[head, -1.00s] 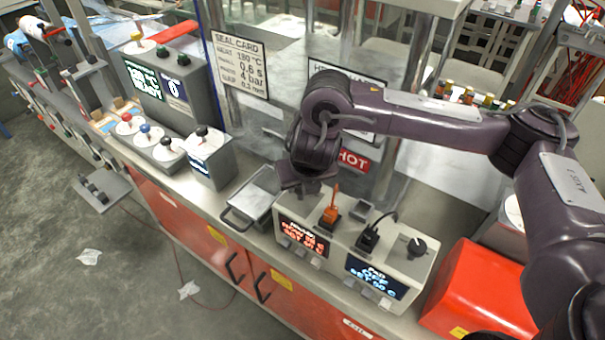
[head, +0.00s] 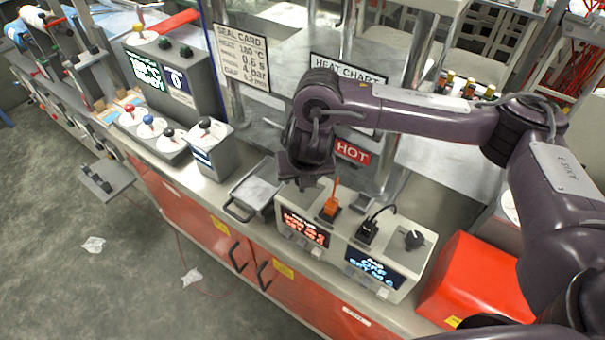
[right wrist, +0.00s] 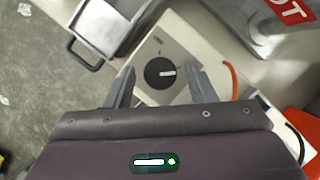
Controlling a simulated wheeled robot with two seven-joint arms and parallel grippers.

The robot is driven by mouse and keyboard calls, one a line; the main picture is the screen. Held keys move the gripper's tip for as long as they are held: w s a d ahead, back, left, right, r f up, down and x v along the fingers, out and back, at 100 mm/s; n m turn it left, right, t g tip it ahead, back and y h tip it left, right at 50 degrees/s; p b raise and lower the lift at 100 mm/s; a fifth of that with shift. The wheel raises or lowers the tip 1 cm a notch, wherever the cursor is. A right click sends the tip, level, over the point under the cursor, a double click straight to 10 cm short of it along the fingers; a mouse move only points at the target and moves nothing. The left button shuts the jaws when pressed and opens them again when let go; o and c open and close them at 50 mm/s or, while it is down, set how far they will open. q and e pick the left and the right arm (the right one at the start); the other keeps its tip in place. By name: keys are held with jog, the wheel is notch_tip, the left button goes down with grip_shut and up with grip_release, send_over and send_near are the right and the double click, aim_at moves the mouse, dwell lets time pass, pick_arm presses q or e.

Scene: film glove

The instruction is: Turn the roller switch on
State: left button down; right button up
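The roller switch (right wrist: 160,72) is a round black knob with a white mark on the pale control box (right wrist: 193,40) in the right wrist view. Its mark points to the right in that view. My right gripper (right wrist: 158,82) is open, with one finger on each side of the knob; I cannot tell whether they touch it. In the head view the right gripper (head: 305,178) hangs over the left end of the control box (head: 395,258) and hides this knob. A lit orange display (head: 304,228) is on the box's left front. My left gripper is not in view.
An orange plug (head: 331,205), a black plug (head: 369,229) and a second black knob (head: 414,240) stand on the box. A metal tray (head: 258,187) lies left of it and a red cover (head: 475,283) right. A HOT sign (head: 352,152) hangs behind.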

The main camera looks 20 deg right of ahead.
jog(key=shift+s+r, duration=0.1)
jog(key=shift+r, duration=0.45)
jog(key=p+v, duration=0.1)
jog(key=v, duration=0.5)
jog(key=shift+s+r, duration=0.25)
jog(key=shift+r, duration=0.05)
jog(key=shift+f, duration=0.1)
